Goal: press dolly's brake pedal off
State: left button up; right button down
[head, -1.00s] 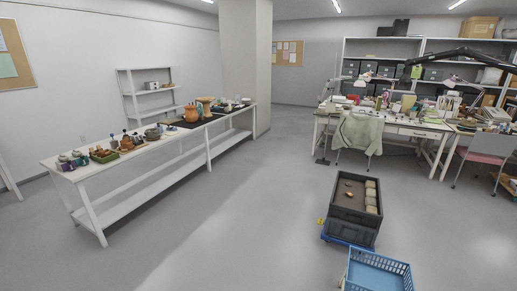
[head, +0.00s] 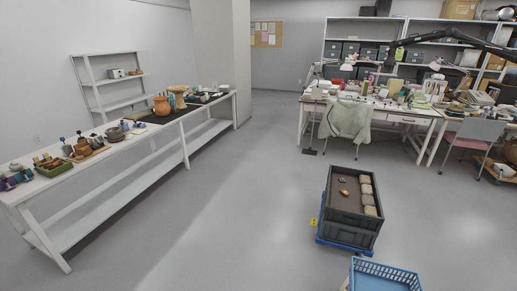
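The blue dolly (head: 345,247) stands on the open floor right of centre, with a dark grey crate (head: 350,232) on it. Inside the crate are several pale blocks along the right side and small brown pieces (head: 344,193). A small yellow part (head: 313,223) shows at the dolly's left edge; it is too small to tell whether it is the brake pedal or how it is set. Neither of my grippers is in view.
A blue basket (head: 385,277) is at the bottom edge, in front of the dolly. A long white table (head: 100,172) with pottery runs along the left. A cluttered desk (head: 385,112) and a chair (head: 472,140) stand at the back right. The floor between table and dolly is clear.

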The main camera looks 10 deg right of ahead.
aim_at(313, 222)
jog(key=i+j+z, duration=0.2)
jog(key=i, duration=0.7)
jog(key=i+z, duration=0.6)
jog(key=i, duration=0.25)
jog(key=i+z, duration=0.35)
jog(key=i, duration=0.2)
